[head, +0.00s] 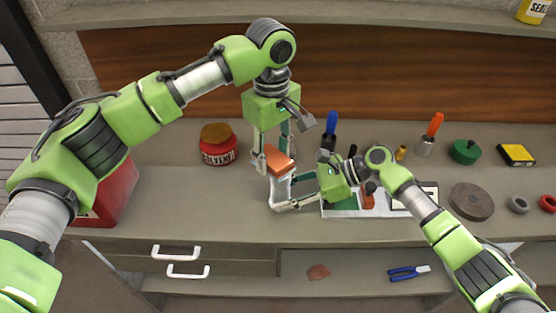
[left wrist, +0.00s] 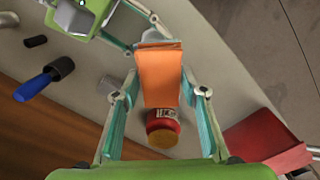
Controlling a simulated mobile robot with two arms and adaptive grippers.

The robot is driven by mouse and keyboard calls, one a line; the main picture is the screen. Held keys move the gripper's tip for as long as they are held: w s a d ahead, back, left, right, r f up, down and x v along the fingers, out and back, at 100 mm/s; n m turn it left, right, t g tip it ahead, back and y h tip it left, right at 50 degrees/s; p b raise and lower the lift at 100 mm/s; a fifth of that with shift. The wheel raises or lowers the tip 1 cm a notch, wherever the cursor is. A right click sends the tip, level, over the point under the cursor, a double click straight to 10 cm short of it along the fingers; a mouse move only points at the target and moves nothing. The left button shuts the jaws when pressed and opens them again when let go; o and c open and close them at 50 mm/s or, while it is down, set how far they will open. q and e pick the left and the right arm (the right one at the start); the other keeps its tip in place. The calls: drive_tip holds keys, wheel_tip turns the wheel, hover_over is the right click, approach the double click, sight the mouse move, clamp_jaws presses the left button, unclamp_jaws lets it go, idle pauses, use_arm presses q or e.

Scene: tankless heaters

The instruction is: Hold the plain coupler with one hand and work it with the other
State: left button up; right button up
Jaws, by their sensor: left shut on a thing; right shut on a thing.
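The piece held between my two grippers, which I take for the plain coupler (head: 281,160), has an orange block as its upper part and a pale grey part (head: 281,188) below. It is above the workbench. My left gripper (head: 275,164) comes down from above and is shut on the orange block. The block (left wrist: 160,75) shows between both fingers in the left wrist view. My right gripper (head: 283,192) reaches in from the right, low down, and is shut on the pale lower part. Its fingers partly hide that part. The right gripper's body (left wrist: 90,12) shows at top left in the left wrist view.
A red solvent jar (head: 218,152) and a red box (head: 113,195) stand to the left. A white-and-green mat (head: 342,209) lies under my right gripper. Blue-handled (head: 330,125) and orange-handled (head: 434,124) tools stand behind. A grey-brown disc (head: 471,201) lies to the right.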

use_arm(q)
drive_tip(key=shift+r, duration=3.1)
use_arm(e)
drive_tip(key=shift+d+f, duration=0.1)
drive_tip(key=shift+f, duration=0.15)
drive_tip(key=o, duration=1.1)
use_arm(q)
drive_tip(key=shift+w+f, duration=0.1)
use_arm(e)
drive_tip(key=shift+r, duration=0.15)
drive_tip(key=shift+r, duration=0.1)
drive_tip(key=v, duration=1.1)
drive_tip(key=shift+w+d, duration=0.1)
drive_tip(key=shift+d, duration=0.35)
